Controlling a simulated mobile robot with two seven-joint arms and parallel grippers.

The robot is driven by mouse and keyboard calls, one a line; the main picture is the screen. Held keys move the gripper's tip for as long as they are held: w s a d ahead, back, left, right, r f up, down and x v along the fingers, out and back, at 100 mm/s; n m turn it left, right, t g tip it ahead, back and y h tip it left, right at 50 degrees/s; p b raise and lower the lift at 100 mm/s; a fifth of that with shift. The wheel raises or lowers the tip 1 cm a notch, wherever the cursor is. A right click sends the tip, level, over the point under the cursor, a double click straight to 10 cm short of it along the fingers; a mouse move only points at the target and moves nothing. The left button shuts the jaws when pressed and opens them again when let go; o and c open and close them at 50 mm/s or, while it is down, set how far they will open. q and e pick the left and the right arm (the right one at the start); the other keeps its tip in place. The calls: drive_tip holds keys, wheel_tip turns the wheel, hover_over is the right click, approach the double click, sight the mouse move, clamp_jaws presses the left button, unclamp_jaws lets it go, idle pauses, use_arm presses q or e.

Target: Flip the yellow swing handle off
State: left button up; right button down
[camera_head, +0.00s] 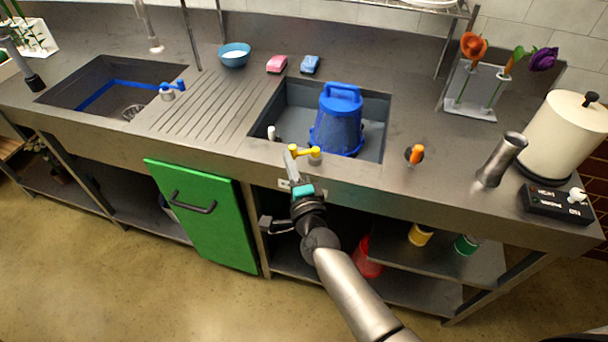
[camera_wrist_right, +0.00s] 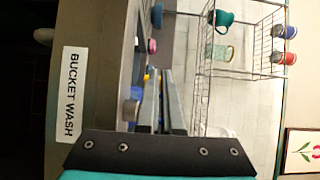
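The yellow swing handle (camera_head: 304,152) sits on the front rim of the right sink (camera_head: 372,110), pointing left from its pivot. My right gripper (camera_head: 291,158) reaches up from below, with its fingertips beside the left end of the handle. Whether they touch it is not clear. In the right wrist view the two fingers (camera_wrist_right: 161,100) lie close together with nothing visible held between them. A small yellow patch shows past the fingers, mostly hidden. A blue bucket (camera_head: 337,122) stands in the right sink. My left gripper is not in view.
A green cabinet door (camera_head: 210,215) hangs below the counter. A "BUCKET WASH" label (camera_wrist_right: 72,95) is close to the right gripper. An orange item (camera_head: 415,153) stands right of the sink.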

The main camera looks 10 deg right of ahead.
drive_tip(key=w, duration=0.3)
drive_tip(key=shift+b, duration=0.4)
drive_tip(key=shift+w, duration=0.1)
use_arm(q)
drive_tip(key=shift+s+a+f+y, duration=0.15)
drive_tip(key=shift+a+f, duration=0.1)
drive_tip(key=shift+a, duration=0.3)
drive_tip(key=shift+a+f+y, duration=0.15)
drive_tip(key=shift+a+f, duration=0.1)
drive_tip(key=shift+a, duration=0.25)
use_arm(e)
drive_tip(key=shift+w+a, duration=0.1)
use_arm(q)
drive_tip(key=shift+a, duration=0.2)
use_arm(e)
drive_tip(key=shift+a, duration=0.1)
idle(0.3)
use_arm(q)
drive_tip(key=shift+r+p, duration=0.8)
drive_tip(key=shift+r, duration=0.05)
use_arm(e)
drive_tip(key=s, duration=1.5)
drive_tip(key=shift+d, duration=0.45)
